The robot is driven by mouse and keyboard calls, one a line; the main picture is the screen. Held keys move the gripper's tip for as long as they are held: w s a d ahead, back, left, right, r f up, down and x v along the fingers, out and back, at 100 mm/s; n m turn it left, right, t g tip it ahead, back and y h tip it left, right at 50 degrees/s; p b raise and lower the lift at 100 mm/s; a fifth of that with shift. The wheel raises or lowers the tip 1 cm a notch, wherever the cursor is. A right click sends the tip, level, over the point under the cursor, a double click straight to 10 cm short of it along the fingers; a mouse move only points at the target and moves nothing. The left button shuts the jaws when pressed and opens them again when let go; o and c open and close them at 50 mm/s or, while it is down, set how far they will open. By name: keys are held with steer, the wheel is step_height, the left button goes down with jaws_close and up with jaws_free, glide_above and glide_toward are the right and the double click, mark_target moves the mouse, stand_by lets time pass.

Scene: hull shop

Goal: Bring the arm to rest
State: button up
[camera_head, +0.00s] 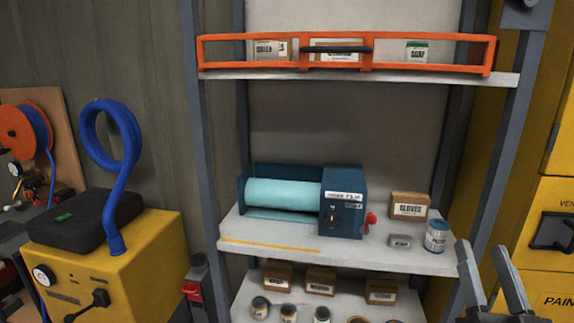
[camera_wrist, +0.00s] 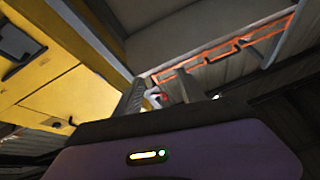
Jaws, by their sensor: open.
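My gripper (camera_head: 490,279) shows at the lower right of the head view. Its two grey fingers point up and stand apart, with nothing between them. It is in front of the shelf unit's right post and the yellow cabinet. In the wrist view the gripper (camera_wrist: 160,90) shows its fingers spread against the shelf unit, and no object is held. The rest of the arm is out of the head view.
A shelf unit (camera_head: 290,240) holds a blue roller machine (camera_head: 343,200), a gloves box (camera_head: 409,206) and a can (camera_head: 437,236). An orange rail (camera_head: 345,66) fronts the upper shelf. A yellow cabinet (camera_head: 545,225) stands right; a yellow machine with a blue hose (camera_head: 125,255) stands left.

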steer(key=s+a+f+n+g+y, duration=0.1)
steer(key=s+a+f, duration=0.3)
steer(key=s+f, duration=0.4)
steer(key=s+a+f+n+g+y, duration=0.2)
steer(key=s+f, duration=0.6)
steer(key=s, duration=0.5)
steer(key=s+a+f+n+g+y, duration=0.2)
steer(key=s+a+f+g, duration=0.3)
steer(key=s+f, duration=0.3)
steer(key=shift+s+a+y, duration=0.4)
steer(key=shift+s+a, duration=0.45)
steer(key=shift+s, duration=0.35)
